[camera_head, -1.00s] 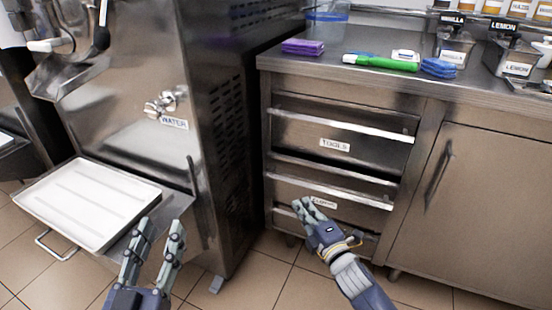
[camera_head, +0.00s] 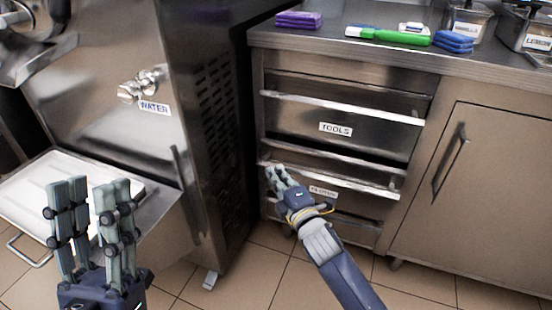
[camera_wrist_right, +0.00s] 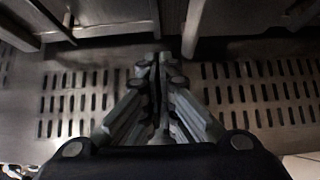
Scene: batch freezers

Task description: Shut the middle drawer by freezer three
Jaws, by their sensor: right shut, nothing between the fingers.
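The drawer stack is right of the freezer. The upper drawer (camera_head: 385,131), labelled TOOLS, has a bright handle bar. The drawer below it (camera_head: 355,197) has its front edge and handle standing out, with a dark gap above. Its label is too blurred to read. A lower drawer front (camera_head: 350,224) is partly hidden by my right arm. My right gripper (camera_head: 275,172) is shut and empty at the left end of the second drawer's front; I cannot tell whether it touches. It also shows shut in the right wrist view (camera_wrist_right: 158,60). My left gripper (camera_head: 92,186) is open and empty.
The freezer (camera_head: 118,110) with a WATER label and white tray (camera_head: 55,192) stands left. The counter (camera_head: 345,55) carries a purple stack (camera_head: 299,19), a green tool (camera_head: 388,36) and blue cloths (camera_head: 454,42). A closed cabinet door (camera_head: 490,190) is at right.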

